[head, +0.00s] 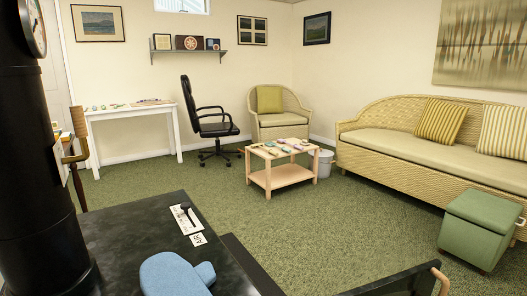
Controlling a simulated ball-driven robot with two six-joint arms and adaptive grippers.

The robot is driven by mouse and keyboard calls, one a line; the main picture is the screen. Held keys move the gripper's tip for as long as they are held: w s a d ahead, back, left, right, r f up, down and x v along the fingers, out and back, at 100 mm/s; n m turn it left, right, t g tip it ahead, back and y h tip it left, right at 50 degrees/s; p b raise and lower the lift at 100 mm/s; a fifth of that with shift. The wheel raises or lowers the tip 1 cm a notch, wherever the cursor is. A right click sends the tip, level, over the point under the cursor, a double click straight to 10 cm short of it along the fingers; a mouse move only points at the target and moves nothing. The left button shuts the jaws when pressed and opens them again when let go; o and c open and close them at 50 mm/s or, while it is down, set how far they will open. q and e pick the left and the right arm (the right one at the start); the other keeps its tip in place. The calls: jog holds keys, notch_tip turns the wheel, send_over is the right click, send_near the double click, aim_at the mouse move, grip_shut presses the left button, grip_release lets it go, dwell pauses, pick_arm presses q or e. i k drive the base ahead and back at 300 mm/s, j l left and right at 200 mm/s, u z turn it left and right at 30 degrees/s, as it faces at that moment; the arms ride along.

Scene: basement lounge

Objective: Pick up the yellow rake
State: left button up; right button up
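I cannot make out a yellow rake in the head view. Several small coloured items (285,146) lie on a low wooden coffee table (284,178) in the middle of the room, too small to tell apart. More small items (110,106) lie on the white desk (174,122) at the back left; these are also too small to identify. Neither of my grippers shows in this view.
A black surface with a blue mitt-like object (176,274) fills the lower left, beside a black column (35,150). An office chair (208,120), wicker armchair (278,121), white bin (321,163), sofa (430,165) and green ottoman (480,228) stand around. Green carpet (330,225) lies clear in front of the coffee table.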

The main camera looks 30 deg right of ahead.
aim_at(270, 152)
jog(key=k+l, duration=0.1)
jog(key=l, duration=0.4)
jog(key=k+l+z, duration=0.1)
jog(key=l, duration=0.85)
jog(key=l+u, duration=0.25)
jog(key=l, duration=0.4)
jog(key=l+u, duration=0.25)
jog(key=l, duration=0.35)
jog(key=k+l+u, duration=0.2)
jog(key=l, duration=0.45)
jog(key=l+u, duration=0.25)
jog(key=l, duration=0.4)
jog(key=i+l+u, duration=0.1)
jog(key=l+u, duration=1.2)
jog(key=k+l+u, duration=0.1)
jog(key=l+u, duration=0.35)
jog(key=i+l+u, duration=0.1)
jog(key=l+u, duration=0.2)
jog(key=l, duration=1.1)
jog(key=l+u, duration=0.35)
jog(key=l, duration=1.05)
jog(key=l+u, duration=0.15)
jog(key=l, duration=0.7)
jog(key=l+u, duration=0.15)
jog(key=l, duration=0.7)
jog(key=l+z, duration=0.4)
jog(key=i+l+z, duration=0.1)
jog(key=l+z, duration=0.3)
jog(key=i+l+z, duration=0.1)
jog(key=z, duration=2.1)
